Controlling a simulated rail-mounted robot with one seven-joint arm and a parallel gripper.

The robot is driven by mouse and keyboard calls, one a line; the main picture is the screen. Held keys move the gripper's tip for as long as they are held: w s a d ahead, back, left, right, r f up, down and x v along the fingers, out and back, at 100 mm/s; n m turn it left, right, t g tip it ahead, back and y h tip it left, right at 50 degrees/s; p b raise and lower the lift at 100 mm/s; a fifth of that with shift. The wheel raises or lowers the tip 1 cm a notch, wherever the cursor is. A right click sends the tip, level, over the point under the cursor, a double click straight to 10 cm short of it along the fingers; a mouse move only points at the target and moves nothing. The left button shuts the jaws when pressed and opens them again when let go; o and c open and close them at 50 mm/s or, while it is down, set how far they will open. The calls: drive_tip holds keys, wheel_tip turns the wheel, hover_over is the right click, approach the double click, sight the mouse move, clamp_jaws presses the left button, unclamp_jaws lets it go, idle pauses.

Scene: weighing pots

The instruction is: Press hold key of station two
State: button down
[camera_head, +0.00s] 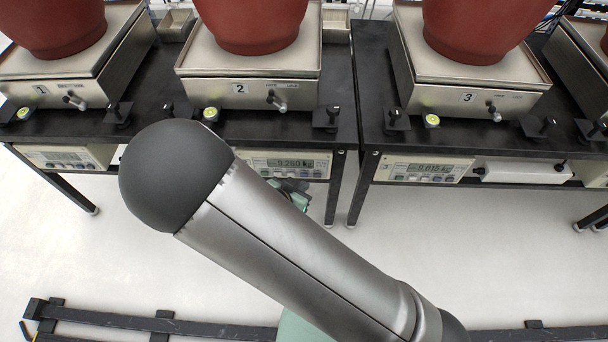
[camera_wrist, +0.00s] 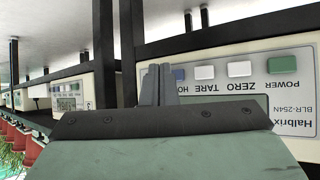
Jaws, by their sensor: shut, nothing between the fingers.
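Station two's scale (camera_head: 240,90), marked 2, bears a red-brown pot (camera_head: 250,22). Its indicator panel (camera_head: 290,163) sits under the table's front edge, with a lit display that seems to read 9.260. In the wrist view the panel (camera_wrist: 290,110) appears upside down, with keys labelled POWER, ZERO and TARE. The bluish hold key (camera_wrist: 179,74) is partly covered, its label showing only "HO". My gripper (camera_wrist: 157,70) is shut and empty, its fingertips overlapping the panel beside this key; I cannot tell whether they touch. In the head view my arm hides most of the gripper.
Station one's indicator (camera_head: 65,157) and station three's indicator (camera_head: 422,168) flank it. Black table legs (camera_head: 336,188) stand close to the right of my gripper in the head view. The pale floor (camera_head: 480,250) in front is open, with a dark rail (camera_head: 220,330) along the bottom.

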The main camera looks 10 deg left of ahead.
drive_tip(key=shift+w, duration=0.15)
drive_tip(key=shift+w+p, duration=0.3)
drive_tip(key=shift+p, duration=0.05)
drive_tip(key=shift+w+a, duration=0.1)
drive_tip(key=shift+w, duration=0.3)
idle(0.9)
drive_tip(key=shift+s+p, duration=0.1)
drive_tip(key=shift+p, duration=0.2)
drive_tip(key=shift+s, duration=0.75)
drive_tip(key=shift+s+d+p, duration=0.2)
drive_tip(key=shift+s+p, duration=0.25)
drive_tip(key=shift+s, duration=0.8)
drive_tip(key=shift+s+d+p, duration=0.2)
drive_tip(key=shift+s+p, duration=0.2)
drive_tip(key=shift+s, duration=0.85)
